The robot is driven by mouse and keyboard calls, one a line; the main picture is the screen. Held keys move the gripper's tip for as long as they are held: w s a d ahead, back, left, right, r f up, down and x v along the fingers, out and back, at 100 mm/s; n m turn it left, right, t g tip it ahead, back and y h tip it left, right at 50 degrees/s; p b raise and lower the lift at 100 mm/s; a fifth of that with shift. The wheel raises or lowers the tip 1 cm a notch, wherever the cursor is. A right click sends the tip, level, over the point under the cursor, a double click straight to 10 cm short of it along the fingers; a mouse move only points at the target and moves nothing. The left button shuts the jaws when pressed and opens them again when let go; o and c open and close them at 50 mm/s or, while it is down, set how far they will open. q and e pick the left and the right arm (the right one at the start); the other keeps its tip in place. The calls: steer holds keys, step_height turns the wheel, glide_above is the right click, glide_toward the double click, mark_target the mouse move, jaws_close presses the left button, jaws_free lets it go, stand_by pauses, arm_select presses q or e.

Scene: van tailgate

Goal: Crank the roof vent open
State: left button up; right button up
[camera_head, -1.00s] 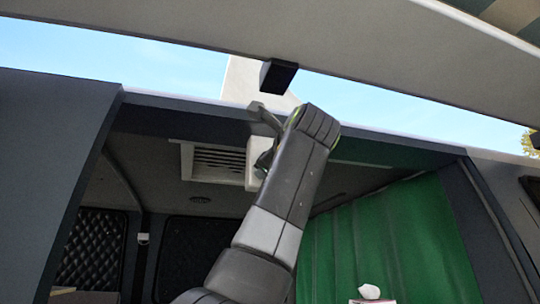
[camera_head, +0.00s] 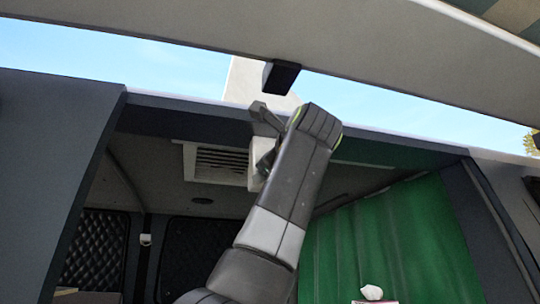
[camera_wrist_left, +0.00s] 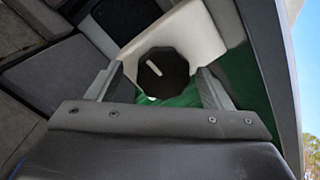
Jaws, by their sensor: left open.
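The roof vent (camera_head: 221,164) is a white louvred grille under the van's ceiling, with a white housing (camera_head: 256,182) at its right end. In the left wrist view a dark faceted knob (camera_wrist_left: 163,72) with a pale pointer line sits on the white housing (camera_wrist_left: 185,32). My left gripper (camera_head: 265,135) is at the right end of the vent, partly hidden by its own wrist. In the left wrist view my left gripper (camera_wrist_left: 157,87) is open, with one finger on each side of the knob. I cannot tell whether they touch it. My right gripper is not in view.
The dark roof edge (camera_head: 190,112) of the van opening runs close by my left gripper. The raised tailgate (camera_head: 330,50) with a black block (camera_head: 281,77) hangs above. A green curtain (camera_head: 390,240) hangs at right, with a tissue box (camera_head: 372,300) below.

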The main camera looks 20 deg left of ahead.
arm_select(q)
steer(key=b+v, duration=0.6)
steer(key=v, duration=1.1)
steer(key=shift+s, duration=0.15)
